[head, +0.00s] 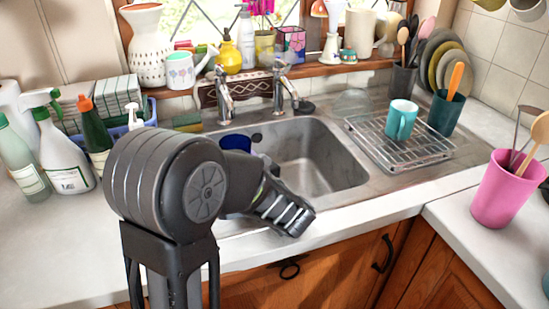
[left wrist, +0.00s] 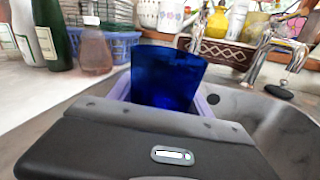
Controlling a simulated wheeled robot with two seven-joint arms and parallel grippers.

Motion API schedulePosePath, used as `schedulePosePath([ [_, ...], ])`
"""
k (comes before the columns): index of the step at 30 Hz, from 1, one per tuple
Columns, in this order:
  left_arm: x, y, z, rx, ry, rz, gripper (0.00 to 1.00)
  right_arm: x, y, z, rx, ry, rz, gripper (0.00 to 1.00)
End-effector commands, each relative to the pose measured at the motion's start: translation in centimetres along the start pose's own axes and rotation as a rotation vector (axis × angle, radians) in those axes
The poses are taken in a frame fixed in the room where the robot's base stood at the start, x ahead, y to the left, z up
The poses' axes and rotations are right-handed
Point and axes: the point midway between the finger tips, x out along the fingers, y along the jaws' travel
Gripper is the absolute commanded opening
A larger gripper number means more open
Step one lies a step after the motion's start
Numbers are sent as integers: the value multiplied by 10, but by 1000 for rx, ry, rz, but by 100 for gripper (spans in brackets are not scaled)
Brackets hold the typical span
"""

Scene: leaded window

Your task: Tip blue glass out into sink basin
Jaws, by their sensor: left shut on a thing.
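The blue glass (left wrist: 165,75) is deep blue and stands mouth-up in the left wrist view, with a slight lean. My left gripper (left wrist: 160,98) is shut on it, a pale lilac finger on either side. In the head view only part of the blue glass (head: 236,143) shows above my dark arm, which hides most of the gripper. The glass is at the left part of the metal sink basin (head: 325,165); its height over the basin is hard to tell. The basin (left wrist: 265,125) also shows at the right of the left wrist view. My right gripper is out of view.
Two taps (head: 226,95) stand behind the basin. A wire rack (head: 425,150) with a teal mug (head: 401,120) is to the right. Spray bottles (head: 62,150) and a blue basket (head: 149,108) crowd the left counter. A pink pot (head: 503,190) stands at far right.

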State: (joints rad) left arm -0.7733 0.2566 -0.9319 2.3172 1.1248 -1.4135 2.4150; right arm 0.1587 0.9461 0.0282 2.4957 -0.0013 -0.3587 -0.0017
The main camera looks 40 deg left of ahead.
Motion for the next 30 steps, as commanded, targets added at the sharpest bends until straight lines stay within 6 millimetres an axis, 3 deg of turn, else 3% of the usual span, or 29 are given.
schedulePosePath([
  [14,2,-17,-11,275,36,0,3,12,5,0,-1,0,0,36],
  [21,2,-27,10,436,52,-3,3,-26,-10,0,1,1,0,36],
  [30,5,-40,-3,628,79,-4,3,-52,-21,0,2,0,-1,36],
])
